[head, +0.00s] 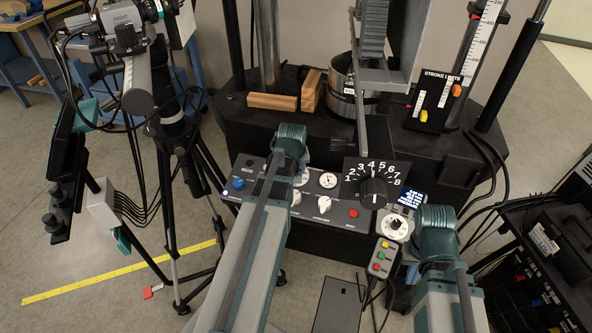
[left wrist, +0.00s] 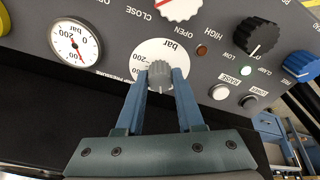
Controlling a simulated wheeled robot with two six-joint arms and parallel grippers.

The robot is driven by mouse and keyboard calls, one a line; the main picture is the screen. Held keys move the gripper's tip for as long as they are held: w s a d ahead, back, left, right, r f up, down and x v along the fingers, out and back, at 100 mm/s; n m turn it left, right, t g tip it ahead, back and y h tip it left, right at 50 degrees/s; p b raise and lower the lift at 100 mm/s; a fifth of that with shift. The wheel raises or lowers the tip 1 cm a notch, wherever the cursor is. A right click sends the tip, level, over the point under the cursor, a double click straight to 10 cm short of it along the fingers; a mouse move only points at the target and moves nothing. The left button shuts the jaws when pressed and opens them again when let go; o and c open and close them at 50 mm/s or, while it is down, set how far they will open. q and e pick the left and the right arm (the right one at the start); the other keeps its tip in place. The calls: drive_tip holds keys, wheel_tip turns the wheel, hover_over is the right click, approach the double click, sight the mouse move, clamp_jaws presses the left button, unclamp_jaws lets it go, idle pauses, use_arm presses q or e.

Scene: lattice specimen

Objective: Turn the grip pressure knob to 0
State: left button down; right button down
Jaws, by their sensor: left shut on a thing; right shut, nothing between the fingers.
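The grip pressure knob (left wrist: 160,76) is a small grey knob on a round white dial plate (left wrist: 145,52) marked in bar, seen upside down in the left wrist view. The figure 200 shows on the plate, but the gripper covers part of the scale. My left gripper (left wrist: 160,84) is shut on this knob, one blue-grey finger on each side. The knob's pointer is not clear. In the head view my left wrist (head: 290,140) hides the knob and fingers. My right gripper (head: 437,220) is at the console's right end; its fingers are mostly hidden by its wrist.
A pressure gauge (left wrist: 75,43) sits beside the knob. A white-and-red knob (left wrist: 179,8), a black LOW/HIGH knob (left wrist: 256,37) and a blue knob (left wrist: 301,65) are close by. A black numbered selector (head: 373,191) and a button pendant (head: 383,258) are near my right arm.

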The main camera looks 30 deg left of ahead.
use_arm(q)
drive_tip(key=n, duration=0.7)
drive_tip(key=shift+g, duration=0.4)
drive_tip(key=n, duration=0.4)
drive_tip(key=shift+p, duration=0.3)
drive_tip(key=shift+n+g, duration=0.5)
drive_tip(key=shift+n, duration=1.4)
drive_tip(key=c, duration=0.5)
unclamp_jaws()
drive_tip(key=shift+r, duration=0.1)
